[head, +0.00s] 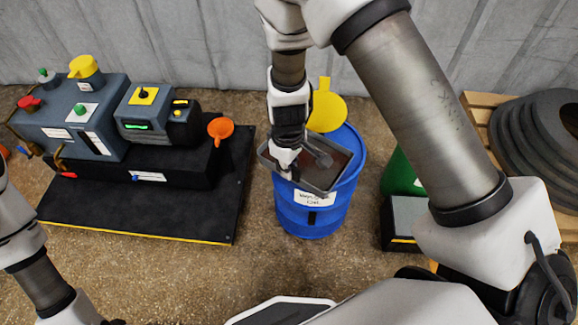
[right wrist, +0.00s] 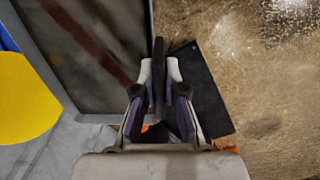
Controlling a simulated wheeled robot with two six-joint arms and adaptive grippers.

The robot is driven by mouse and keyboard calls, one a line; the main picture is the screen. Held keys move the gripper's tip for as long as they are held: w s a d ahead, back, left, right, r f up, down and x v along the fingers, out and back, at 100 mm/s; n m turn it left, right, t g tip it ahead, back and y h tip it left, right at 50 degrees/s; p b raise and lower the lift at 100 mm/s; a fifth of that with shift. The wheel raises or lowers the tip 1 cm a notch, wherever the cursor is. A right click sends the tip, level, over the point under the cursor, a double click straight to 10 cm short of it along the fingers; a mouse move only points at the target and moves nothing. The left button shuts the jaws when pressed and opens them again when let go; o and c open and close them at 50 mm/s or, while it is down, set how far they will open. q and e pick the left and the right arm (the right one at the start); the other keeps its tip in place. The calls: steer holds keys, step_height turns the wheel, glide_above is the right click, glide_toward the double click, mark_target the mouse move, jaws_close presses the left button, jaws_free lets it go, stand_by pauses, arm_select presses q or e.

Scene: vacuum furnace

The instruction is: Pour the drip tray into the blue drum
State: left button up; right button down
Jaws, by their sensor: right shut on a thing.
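The blue drum (head: 312,218) stands upright on the floor in the middle of the head view, with a white label on its front. The drip tray (head: 336,176), a grey shallow pan with a dark brownish inside, is over the drum's top and hides most of it. My right gripper (head: 284,160) is shut on the tray at its left side. In the right wrist view the fingers (right wrist: 158,85) close on a dark upright piece beside the tray (right wrist: 90,60). I cannot tell the tray's exact tilt. My left gripper is out of view.
A yellow round lid (head: 327,110) is at the drum's back edge. A pump unit (head: 70,120) sits on a black mat (head: 150,215) at left, with an orange funnel (head: 220,128). A green container (head: 400,175) and black hose coil (head: 540,135) are at right.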

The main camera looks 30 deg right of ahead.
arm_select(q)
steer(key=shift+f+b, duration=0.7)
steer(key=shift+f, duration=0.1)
arm_select(e)
steer(key=shift+f, duration=0.75)
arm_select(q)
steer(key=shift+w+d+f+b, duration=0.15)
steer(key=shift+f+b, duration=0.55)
arm_select(e)
steer(key=shift+w+d+f+y, duration=0.1)
steer(key=shift+f+y, duration=0.15)
steer(key=shift+y, duration=0.15)
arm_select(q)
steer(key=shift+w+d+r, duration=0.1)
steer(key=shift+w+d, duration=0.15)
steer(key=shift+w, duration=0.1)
arm_select(e)
steer(key=shift+d+r+g+y, duration=0.15)
steer(key=shift+r+g+y, duration=0.15)
steer(key=shift+r, duration=0.4)
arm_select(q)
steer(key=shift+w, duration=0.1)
arm_select(e)
steer(key=shift+w+r, duration=0.1)
steer(key=shift+r, duration=0.1)
